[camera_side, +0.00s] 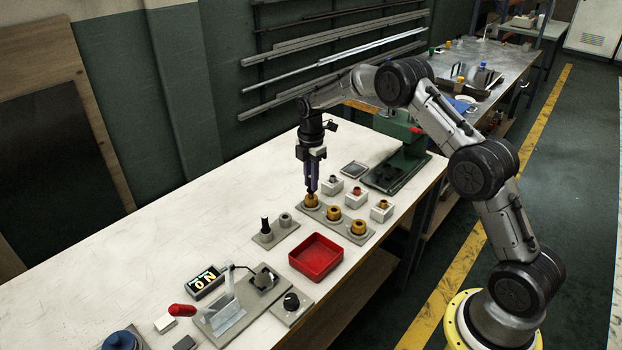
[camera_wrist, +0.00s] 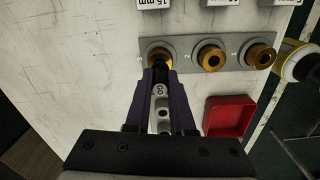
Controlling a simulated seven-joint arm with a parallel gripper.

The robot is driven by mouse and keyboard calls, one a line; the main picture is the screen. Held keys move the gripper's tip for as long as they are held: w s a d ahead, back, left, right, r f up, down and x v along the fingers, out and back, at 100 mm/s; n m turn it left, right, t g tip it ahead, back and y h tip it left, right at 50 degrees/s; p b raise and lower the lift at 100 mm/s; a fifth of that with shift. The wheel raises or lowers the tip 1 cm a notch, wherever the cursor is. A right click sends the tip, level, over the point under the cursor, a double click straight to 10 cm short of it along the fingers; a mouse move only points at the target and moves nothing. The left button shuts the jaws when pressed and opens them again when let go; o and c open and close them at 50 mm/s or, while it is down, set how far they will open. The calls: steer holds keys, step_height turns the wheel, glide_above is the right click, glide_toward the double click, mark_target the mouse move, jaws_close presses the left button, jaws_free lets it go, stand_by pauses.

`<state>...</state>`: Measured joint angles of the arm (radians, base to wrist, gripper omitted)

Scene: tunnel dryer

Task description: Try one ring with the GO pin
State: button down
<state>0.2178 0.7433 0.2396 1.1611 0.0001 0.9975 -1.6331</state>
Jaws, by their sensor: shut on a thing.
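My gripper (camera_side: 312,188) points straight down over the leftmost brass ring (camera_side: 312,201). In the wrist view its fingers (camera_wrist: 160,72) are shut on a dark pin (camera_wrist: 160,77), at the near edge of that ring (camera_wrist: 158,54). A GO label (camera_wrist: 161,90) shows between the fingers. The pin's lower end is hidden, so I cannot tell how far it is inside the ring. Two more brass rings, the middle one (camera_side: 333,213) and the right one (camera_side: 358,227), sit on the same grey plate (camera_side: 345,226). A pin stand (camera_side: 277,238) holds a black pin (camera_side: 265,225) beside a grey socket (camera_side: 285,219).
A red tray (camera_side: 316,257) lies in front of the rings. White labelled blocks (camera_side: 356,197) stand behind them, and a green press (camera_side: 398,170) stands farther back. The bench's left side is clear.

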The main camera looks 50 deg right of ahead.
steer(key=shift+f, duration=1.2)
stand_by(1.6)
steer(key=shift+r, duration=2.85)
